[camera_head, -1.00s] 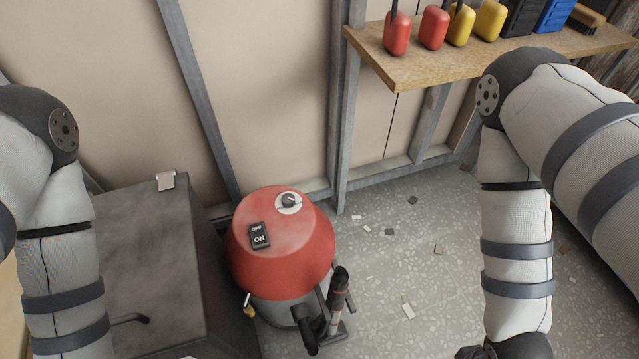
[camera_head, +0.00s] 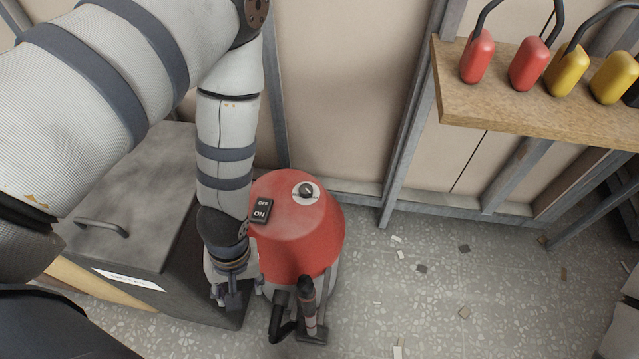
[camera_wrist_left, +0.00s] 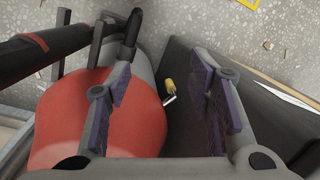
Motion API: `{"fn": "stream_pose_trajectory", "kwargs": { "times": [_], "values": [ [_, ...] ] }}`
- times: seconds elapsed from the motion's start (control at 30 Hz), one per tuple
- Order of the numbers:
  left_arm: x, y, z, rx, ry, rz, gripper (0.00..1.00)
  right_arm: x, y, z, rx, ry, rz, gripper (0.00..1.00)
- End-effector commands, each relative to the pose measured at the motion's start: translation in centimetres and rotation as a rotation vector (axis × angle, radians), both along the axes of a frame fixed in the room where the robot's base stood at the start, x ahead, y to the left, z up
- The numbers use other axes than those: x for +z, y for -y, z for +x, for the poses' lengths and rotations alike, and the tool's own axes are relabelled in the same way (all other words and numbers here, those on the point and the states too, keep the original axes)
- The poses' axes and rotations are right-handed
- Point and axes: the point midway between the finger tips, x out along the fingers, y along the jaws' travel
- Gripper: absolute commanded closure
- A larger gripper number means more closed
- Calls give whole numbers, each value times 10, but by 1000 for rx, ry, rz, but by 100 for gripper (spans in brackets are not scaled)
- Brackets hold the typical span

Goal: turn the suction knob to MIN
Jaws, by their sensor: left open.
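The red dome-topped vacuum (camera_head: 303,238) stands on the floor in the middle of the head view. The suction knob (camera_head: 306,190) is a small dark knob on a white round plate on top of the dome; its MIN and MAX marks are too small to read. A black ON/OFF switch (camera_head: 261,210) sits left of it. My left gripper (camera_head: 231,298) hangs at the vacuum's left side, below and left of the knob. In the left wrist view its fingers (camera_wrist_left: 163,92) are apart and empty, beside the red dome (camera_wrist_left: 125,120). My right gripper is out of view.
A dark grey lidded box (camera_head: 140,195) stands close on the vacuum's left. A black hose and wand (camera_head: 307,308) are at its front. A wooden shelf (camera_head: 540,110) with red and yellow items is at upper right. The floor right of the vacuum has only scattered chips.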

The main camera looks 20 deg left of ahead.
Motion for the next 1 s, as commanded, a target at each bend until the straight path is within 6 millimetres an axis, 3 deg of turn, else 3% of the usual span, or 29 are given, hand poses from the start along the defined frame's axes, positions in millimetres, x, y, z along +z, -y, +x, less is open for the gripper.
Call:
{"fn": "stream_pose_trajectory", "kwargs": {
  "times": [0.03, 0.07, 0.2, 0.33, 0.43, 0.53, 0.8, 1.0],
  "values": [
    [-4, -2, 40, 143, 32, 27, 52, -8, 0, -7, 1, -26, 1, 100],
    [0, -2, 65, 249, 49, 43, 52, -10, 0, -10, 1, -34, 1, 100],
    [41, 2, 179, 759, 127, 76, 52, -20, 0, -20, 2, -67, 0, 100],
    [92, 11, 245, 1100, 159, 66, 52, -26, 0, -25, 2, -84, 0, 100],
    [115, 15, 264, 1224, 162, 58, 52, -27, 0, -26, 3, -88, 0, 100],
    [114, 16, 268, 1261, 158, 58, 52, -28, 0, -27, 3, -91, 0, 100],
    [47, 16, 266, 1259, 153, 62, 52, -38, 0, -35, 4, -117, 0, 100],
    [10, 16, 266, 1258, 156, 59, 52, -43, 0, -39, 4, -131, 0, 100]
  ]
}}
